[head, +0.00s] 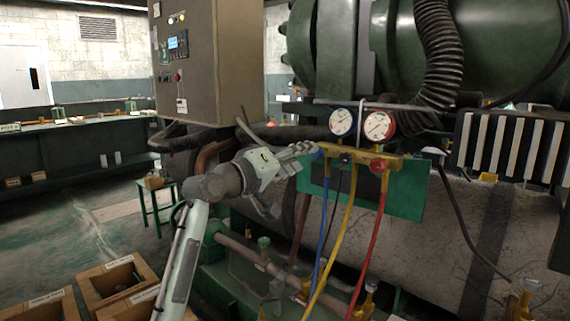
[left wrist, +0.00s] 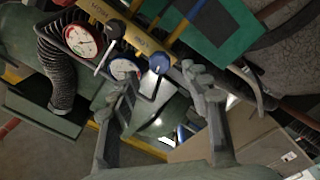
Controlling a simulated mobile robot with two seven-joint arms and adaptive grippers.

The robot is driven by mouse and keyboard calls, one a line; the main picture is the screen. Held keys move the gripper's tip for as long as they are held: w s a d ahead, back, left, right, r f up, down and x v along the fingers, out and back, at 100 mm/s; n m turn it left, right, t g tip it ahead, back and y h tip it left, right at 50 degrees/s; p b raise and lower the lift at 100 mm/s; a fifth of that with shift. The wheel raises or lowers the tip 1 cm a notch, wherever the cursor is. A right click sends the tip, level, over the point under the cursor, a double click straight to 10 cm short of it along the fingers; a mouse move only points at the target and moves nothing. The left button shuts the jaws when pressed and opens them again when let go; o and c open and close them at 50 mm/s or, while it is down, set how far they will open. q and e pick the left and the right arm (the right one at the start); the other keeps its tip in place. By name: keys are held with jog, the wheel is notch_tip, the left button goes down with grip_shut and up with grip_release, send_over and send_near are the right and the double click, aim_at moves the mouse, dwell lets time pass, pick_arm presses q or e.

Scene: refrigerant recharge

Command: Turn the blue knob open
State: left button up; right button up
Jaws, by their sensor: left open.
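The blue knob (head: 318,154) is at the left end of the brass manifold (head: 350,154), partly hidden behind my gripper's upper finger. My left gripper (head: 290,178) is open and empty, just left of the knob, with one finger up by the manifold end and the other spread low. In the left wrist view, the blue knob (left wrist: 160,63) appears between and just beyond the spread fingertips of my left gripper (left wrist: 160,80). I cannot tell whether a finger touches it. My right gripper is not in view.
Two gauges, one blue-rimmed (head: 341,121) and one red-rimmed (head: 380,125), stand above the manifold. A red knob (head: 379,166) is on its right. Blue, yellow (head: 340,235) and red hoses hang below. A control cabinet (head: 230,60) stands behind, and wooden crates (head: 117,280) sit lower left.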

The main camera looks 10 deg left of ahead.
pick_arm(q)
jog(key=v, duration=0.5)
jog(key=shift+s+a, duration=0.15)
jog(key=shift+s, duration=0.15)
